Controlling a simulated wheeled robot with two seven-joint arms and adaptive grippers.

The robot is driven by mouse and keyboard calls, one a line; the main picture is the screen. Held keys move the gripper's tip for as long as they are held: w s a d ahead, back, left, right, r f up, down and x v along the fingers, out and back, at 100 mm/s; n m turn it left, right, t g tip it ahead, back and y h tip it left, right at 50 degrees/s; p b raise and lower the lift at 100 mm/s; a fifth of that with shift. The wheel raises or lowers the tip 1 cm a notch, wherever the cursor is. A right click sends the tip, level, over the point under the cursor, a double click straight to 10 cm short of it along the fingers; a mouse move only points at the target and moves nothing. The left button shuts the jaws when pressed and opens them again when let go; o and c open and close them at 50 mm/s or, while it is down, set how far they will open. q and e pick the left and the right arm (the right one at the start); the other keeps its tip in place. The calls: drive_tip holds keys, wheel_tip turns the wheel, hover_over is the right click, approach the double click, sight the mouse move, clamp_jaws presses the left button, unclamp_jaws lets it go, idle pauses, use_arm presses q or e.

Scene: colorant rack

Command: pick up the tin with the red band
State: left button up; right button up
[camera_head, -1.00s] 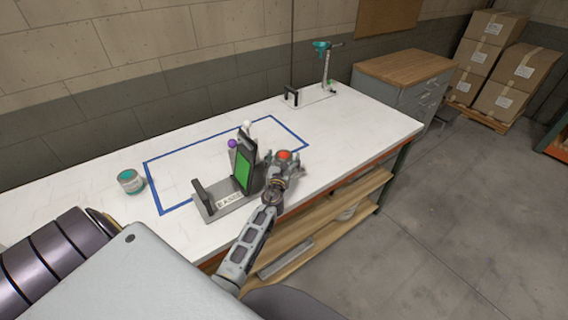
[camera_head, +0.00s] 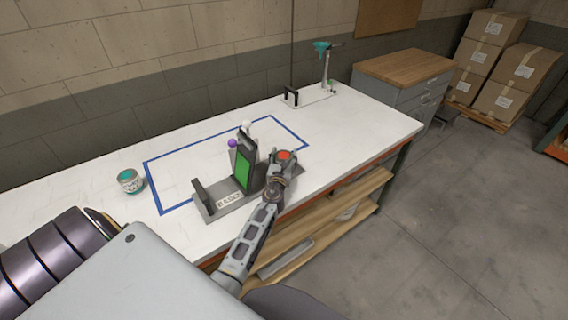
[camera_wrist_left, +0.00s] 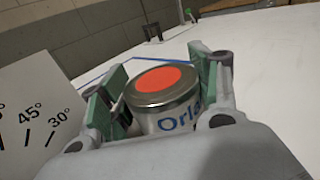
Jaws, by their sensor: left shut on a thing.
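A tin (camera_head: 284,155) with a red-orange disc on its lid stands near the front edge of the bench. In the left wrist view the tin (camera_wrist_left: 168,90) has a silver rim and a pale side with part of a blue word. A red band on its side cannot be made out. My left gripper (camera_head: 286,160) is shut on the tin, with a green-padded finger on each side in the wrist view (camera_wrist_left: 160,95). The tin's lower part is hidden by the gripper. My right gripper is not in view.
A grey rack labelled "BASES" (camera_head: 229,200), with a green panel (camera_head: 243,170), stands just left of the gripper. A teal-lidded tin (camera_head: 130,182) is farther left. A blue outline (camera_head: 180,208) marks the white bench. A stand (camera_head: 318,97) is at the back right.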

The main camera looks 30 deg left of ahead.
use_arm(q)
drive_tip(key=c, duration=0.3)
drive_tip(key=shift+r, duration=0.1)
drive_tip(key=shift+r+p, duration=2.9)
drive_tip(key=shift+r, duration=1.15)
drive_tip(key=shift+r+p, duration=0.5)
drive_tip(key=shift+r, duration=0.35)
drive_tip(key=shift+w, duration=0.1)
